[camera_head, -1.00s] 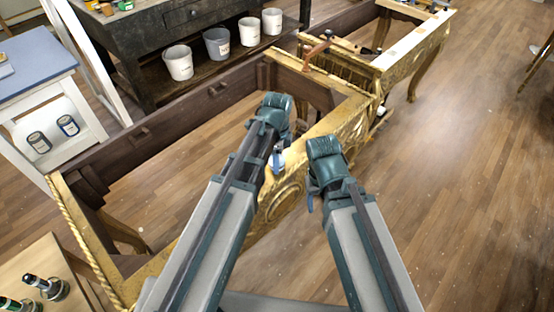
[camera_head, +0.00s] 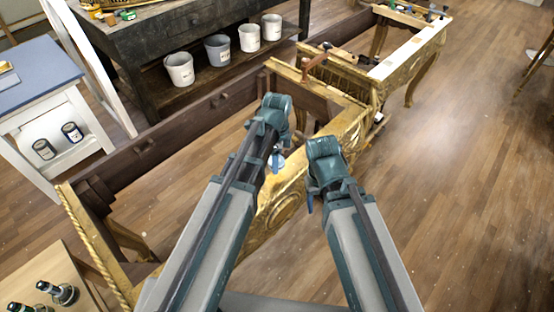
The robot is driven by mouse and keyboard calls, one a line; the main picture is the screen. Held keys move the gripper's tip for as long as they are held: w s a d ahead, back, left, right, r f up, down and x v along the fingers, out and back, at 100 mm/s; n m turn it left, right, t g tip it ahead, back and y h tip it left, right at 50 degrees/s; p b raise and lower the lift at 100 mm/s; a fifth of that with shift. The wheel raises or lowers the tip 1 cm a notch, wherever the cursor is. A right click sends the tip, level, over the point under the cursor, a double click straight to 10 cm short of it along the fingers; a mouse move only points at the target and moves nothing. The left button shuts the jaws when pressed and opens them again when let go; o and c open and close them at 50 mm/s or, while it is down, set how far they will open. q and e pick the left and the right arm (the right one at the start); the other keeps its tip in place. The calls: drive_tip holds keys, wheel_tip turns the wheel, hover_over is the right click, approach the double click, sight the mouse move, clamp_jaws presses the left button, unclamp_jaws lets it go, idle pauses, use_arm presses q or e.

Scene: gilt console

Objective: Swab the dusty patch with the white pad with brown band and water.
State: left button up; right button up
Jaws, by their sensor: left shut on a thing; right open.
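The gilt console frame (camera_head: 283,207) runs diagonally under my arms, its carved gold front rail facing me. My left gripper (camera_head: 277,163) hangs below its wrist, over the front rail, mostly hidden by my arm. It is shut on a small whitish thing, apparently the white pad; no brown band can be made out. Whether it touches the rail I cannot tell. My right gripper (camera_head: 310,203) points down just right of the rail, open and apparently empty, largely hidden by its wrist. I cannot make out a dusty patch or any water.
A dark workbench (camera_head: 150,40) stands behind, with several buckets (camera_head: 217,50) on its lower shelf. A white blue-topped table (camera_head: 35,85) is at left, a wooden table (camera_head: 35,265) with dark bottles at lower left.

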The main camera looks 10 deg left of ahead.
use_arm(q)
drive_tip(key=shift+r+p, duration=1.55)
drive_tip(key=shift+r, duration=0.05)
drive_tip(key=shift+f, duration=0.1)
